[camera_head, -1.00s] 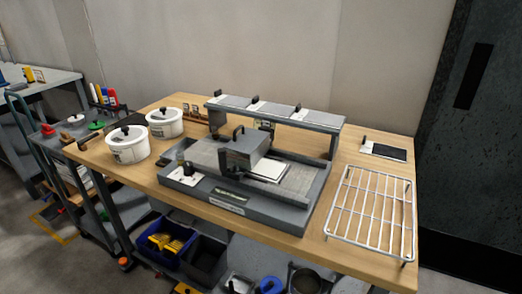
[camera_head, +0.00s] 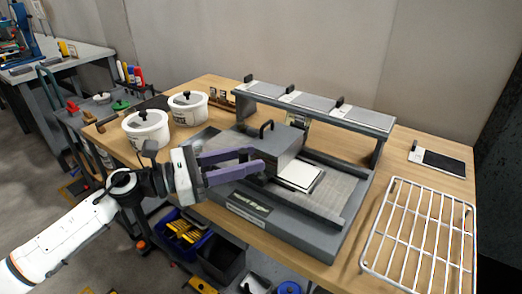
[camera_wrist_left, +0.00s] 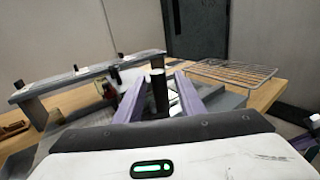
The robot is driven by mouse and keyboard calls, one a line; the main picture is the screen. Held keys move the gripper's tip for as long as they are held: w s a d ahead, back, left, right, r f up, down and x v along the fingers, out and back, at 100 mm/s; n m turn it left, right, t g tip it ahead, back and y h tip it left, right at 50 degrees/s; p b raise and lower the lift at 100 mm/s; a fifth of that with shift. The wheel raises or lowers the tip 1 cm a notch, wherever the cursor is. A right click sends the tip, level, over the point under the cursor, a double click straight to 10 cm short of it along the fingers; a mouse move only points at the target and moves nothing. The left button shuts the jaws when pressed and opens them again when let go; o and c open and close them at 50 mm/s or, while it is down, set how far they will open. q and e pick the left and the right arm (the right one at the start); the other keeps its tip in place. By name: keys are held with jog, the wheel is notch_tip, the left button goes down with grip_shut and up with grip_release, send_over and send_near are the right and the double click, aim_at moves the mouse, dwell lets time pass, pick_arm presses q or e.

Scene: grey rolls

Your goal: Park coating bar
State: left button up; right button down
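A grey coating machine (camera_head: 330,238) stands on the wooden bench, with a grey block (camera_head: 275,140) with a black handle across its bed. A white pad (camera_head: 299,175) lies beside the block. My left gripper (camera_head: 258,160), with purple fingers, reaches over the machine's left front part. Its fingers are apart. In the left wrist view a dark upright post with a black top (camera_wrist_left: 158,88) shows between the fingers (camera_wrist_left: 160,78); I cannot tell whether they touch it. I cannot tell for sure which part is the coating bar.
A raised grey shelf (camera_head: 315,107) with several plates stands behind the machine. Two white tubs (camera_head: 147,131) are at the left. A wire rack (camera_head: 418,232) and a dark plate (camera_head: 440,161) are at the right. Bins (camera_head: 222,260) sit below the bench.

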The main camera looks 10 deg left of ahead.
aim_at(261, 177)
pick_arm(q)
jog(key=shift+x, duration=1.95)
jog(key=shift+a, duration=0.1)
grip_shut()
